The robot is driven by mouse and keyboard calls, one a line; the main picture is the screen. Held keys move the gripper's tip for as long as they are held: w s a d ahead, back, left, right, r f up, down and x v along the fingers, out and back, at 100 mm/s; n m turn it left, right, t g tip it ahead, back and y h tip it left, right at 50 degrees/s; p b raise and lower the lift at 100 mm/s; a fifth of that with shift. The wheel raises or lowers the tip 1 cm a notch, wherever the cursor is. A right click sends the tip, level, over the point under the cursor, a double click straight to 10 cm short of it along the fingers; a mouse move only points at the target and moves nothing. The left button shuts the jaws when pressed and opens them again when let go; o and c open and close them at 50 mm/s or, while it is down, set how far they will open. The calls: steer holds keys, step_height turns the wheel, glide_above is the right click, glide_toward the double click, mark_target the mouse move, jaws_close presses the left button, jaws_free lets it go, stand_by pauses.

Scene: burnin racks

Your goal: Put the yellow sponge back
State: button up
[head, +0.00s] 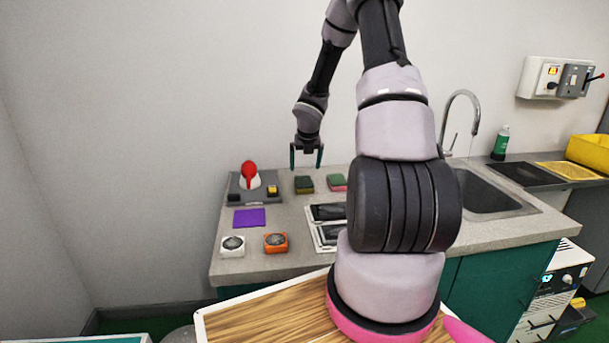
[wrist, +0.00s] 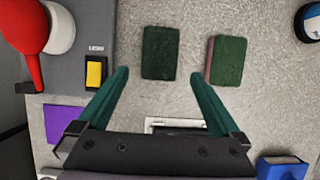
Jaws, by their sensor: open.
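Two sponges with dark green scouring tops lie flat on the grey counter. The left sponge (head: 304,184) shows a dull, olive-yellow front side in the head view; in the wrist view (wrist: 160,53) only its dark green top shows, so its body colour is hard to tell. The right sponge (head: 337,182) has a pink side, also visible in the wrist view (wrist: 226,60). My gripper (head: 306,160) is open and empty above the counter, pointing down. In the wrist view its teal fingers (wrist: 158,76) stand wide apart, with the left sponge just beyond and between them.
Left of the sponges is a grey panel (head: 238,192) with a red knob (head: 249,170) and a yellow switch (head: 272,190). A purple square (head: 249,217), a white item (head: 232,245) and an orange item (head: 275,242) lie nearer. The sink (head: 490,195) is right.

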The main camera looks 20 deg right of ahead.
steer(key=s+a+r+m+h, duration=0.1)
steer(key=s+a+r+m, duration=0.1)
steer(key=s+r+m, duration=0.35)
steer(key=s+a+r+m, duration=0.1)
steer(key=s+r+m, duration=0.2)
steer(key=r+m, duration=0.45)
steer(key=s+a+r+m+h, duration=0.15)
steer(key=s+r+m, duration=0.25)
steer(key=r, duration=0.5)
steer(key=s+a+r+m+t+y, duration=0.1)
steer(key=s+a+r+m+y, duration=0.1)
steer(key=s+m, duration=0.4)
steer(key=s+a+r+m+t+y, duration=0.1)
steer(key=s+a+r+m, duration=0.4)
steer(key=s+a+m, duration=0.1)
steer(key=s+a+r+m+y, duration=0.2)
steer(key=s+a+r+m, duration=0.1)
steer(key=s+m, duration=0.5)
steer(key=shift+s+a+r+t+y, duration=0.2)
steer(key=shift+a+t+y, duration=0.2)
steer(key=shift+a, duration=0.45)
